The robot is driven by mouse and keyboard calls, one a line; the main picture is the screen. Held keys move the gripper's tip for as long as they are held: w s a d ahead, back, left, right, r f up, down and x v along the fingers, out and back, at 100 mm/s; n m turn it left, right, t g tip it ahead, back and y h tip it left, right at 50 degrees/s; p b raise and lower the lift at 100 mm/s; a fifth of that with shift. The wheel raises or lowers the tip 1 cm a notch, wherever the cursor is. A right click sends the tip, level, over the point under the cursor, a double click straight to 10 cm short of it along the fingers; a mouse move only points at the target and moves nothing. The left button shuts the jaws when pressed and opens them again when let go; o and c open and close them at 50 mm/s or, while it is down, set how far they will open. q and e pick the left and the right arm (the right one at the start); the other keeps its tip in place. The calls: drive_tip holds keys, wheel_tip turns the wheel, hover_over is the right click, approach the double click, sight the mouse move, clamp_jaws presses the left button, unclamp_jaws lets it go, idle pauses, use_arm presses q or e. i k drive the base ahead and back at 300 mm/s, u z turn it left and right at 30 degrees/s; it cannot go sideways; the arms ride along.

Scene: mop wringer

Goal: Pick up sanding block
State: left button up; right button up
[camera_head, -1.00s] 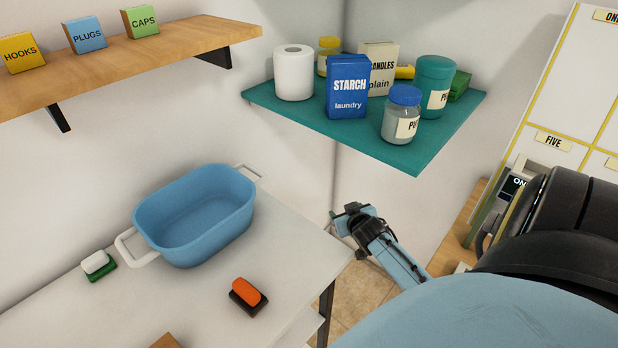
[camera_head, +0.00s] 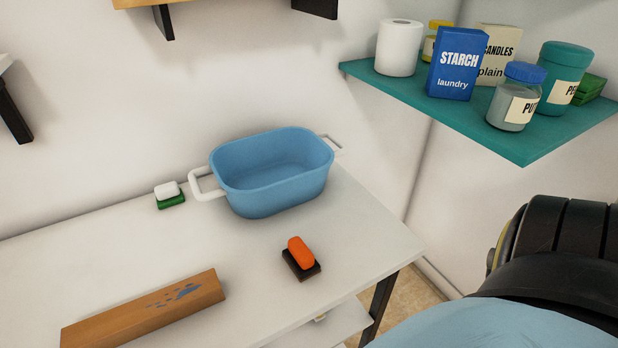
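A small block with an orange top (camera_head: 299,251) on a dark brown base (camera_head: 301,271) lies on the white table, in front of the blue tub and near the table's right end. A smaller block with a white top (camera_head: 167,189) on a green base (camera_head: 171,201) lies further back, left of the tub. No label shows which one is the sanding block; both are uncovered and apart from other things. Neither of my grippers is in view. Only part of my own arm shows at the lower right.
A blue tub (camera_head: 275,200) with white handles stands at the table's back. A long wooden block (camera_head: 140,311) lies front left. A teal shelf (camera_head: 455,112) with the starch box (camera_head: 459,64), jars and a paper roll (camera_head: 398,48) overhangs at right. The table's middle (camera_head: 110,250) is clear.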

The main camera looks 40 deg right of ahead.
sight(303, 261)
drive_tip(key=k, duration=0.5)
drive_tip(key=z, duration=1.05)
drive_tip(key=i, duration=0.5)
drive_tip(key=u, duration=0.05)
drive_tip(key=k, duration=1)
drive_tip(key=u, duration=1.65)
drive_tip(key=i, duration=0.9)
drive_tip(key=z, duration=1.3)
